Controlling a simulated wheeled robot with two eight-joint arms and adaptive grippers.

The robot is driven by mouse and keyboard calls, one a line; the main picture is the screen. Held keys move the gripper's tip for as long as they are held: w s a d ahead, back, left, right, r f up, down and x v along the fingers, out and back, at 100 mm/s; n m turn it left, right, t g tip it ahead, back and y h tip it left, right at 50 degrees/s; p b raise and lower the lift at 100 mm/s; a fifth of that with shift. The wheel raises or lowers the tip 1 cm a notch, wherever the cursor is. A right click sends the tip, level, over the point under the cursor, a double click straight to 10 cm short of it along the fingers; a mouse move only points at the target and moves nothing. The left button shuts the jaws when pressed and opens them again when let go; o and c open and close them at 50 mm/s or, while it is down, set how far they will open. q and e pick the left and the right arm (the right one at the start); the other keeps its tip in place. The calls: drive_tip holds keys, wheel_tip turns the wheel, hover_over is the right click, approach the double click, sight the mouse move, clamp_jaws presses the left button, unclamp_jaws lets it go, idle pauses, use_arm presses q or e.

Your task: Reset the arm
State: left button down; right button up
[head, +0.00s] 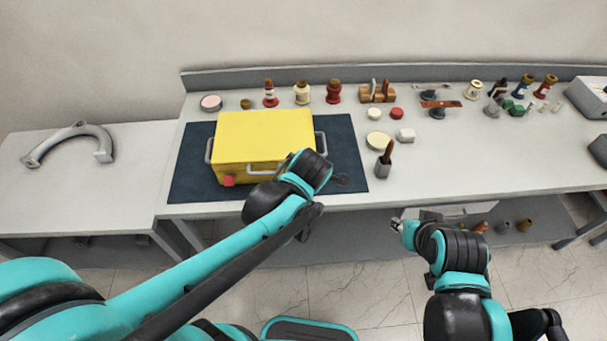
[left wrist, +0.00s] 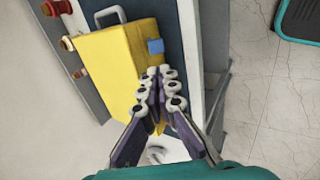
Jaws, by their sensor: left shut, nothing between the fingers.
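My left gripper (left wrist: 165,72) is shut with nothing between its fingers. In the left wrist view its fingertips overlap the yellow box (left wrist: 110,65); I cannot tell whether they touch it. In the head view my left arm reaches in front of the yellow box (head: 265,135), and its fingers cannot be made out. My right gripper (head: 398,224) is small in the head view, near the table's front edge, away from the box. Whether its jaws are open or shut does not show.
The box sits on a dark mat (head: 345,150) on the grey table (head: 450,170). Several bushings and small parts line the back. A small holder (head: 384,168) stands right of the mat. A curved grey handle (head: 75,135) lies on the left table. Open floor lies in front.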

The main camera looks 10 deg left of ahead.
idle(0.3)
use_arm(q)
drive_tip(key=shift+a, duration=0.1)
drive_tip(key=s+a+f+m+b, duration=0.4)
drive_tip(key=s+a+m+b, duration=0.1)
drive_tip(key=m, duration=0.5)
drive_tip(key=s+a+f+m+h+b, duration=0.1)
drive_tip(key=s+a+f+m+b, duration=0.4)
drive_tip(key=m, duration=0.5)
drive_tip(key=shift+s+m+t+b, duration=0.3)
drive_tip(key=shift+s+t+b, duration=0.1)
drive_tip(key=shift+s+b, duration=0.7)
drive_tip(key=shift+w, duration=0.1)
